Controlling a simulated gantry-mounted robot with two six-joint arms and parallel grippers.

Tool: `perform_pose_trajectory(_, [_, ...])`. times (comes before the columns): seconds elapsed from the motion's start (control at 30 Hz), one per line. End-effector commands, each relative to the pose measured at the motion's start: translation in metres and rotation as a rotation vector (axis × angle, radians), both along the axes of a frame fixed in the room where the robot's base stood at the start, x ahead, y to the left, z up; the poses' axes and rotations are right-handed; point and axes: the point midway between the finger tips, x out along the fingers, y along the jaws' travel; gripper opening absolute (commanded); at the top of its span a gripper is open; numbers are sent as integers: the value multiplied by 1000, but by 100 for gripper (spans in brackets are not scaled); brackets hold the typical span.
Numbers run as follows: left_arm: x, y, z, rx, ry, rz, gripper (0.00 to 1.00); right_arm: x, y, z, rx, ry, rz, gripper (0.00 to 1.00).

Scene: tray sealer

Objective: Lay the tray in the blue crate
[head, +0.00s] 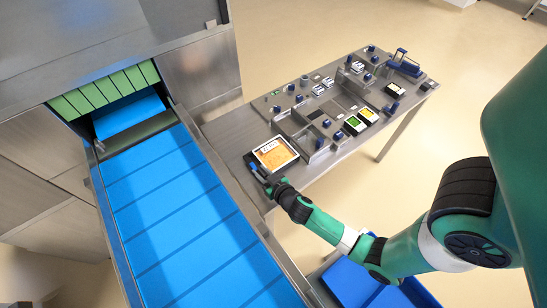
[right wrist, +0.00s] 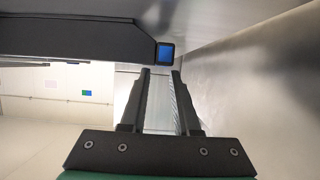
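My right gripper (head: 257,176) is at the tray's near left corner, low by the table edge. In the right wrist view its two dark fingers (right wrist: 161,72) stand apart with an open gap between them. A dark bar with a blue square end (right wrist: 165,53) lies just beyond the fingertips. I cannot tell if the fingers touch anything. The blue crate (head: 347,284) is at the bottom, partly hidden by my right arm. My left gripper is not in view.
A blue conveyor belt (head: 190,220) with a steel side rail runs along the left into a machine with green strip curtains (head: 105,90). Fixtures, blue knobs and small packs, one green (head: 355,124), crowd the table's far part. Floor right of the table is clear.

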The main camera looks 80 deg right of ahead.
Motion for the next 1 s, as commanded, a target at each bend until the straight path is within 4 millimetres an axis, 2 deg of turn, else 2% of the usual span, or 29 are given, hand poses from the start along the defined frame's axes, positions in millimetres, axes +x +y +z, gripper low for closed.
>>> perform_pose_trajectory(0.3, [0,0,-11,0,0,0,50,33,-25,-22,0,0,-1,30])
perform_pose_trajectory(0.57, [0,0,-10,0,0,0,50,36,-28,-22,0,0,1,30])
perform_pose_trajectory(0.73, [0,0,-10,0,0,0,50,36,-28,-22,0,0,0,1])
perform_pose_trajectory(1.0, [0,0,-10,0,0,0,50,36,-28,-22,-1,-1,0,0])
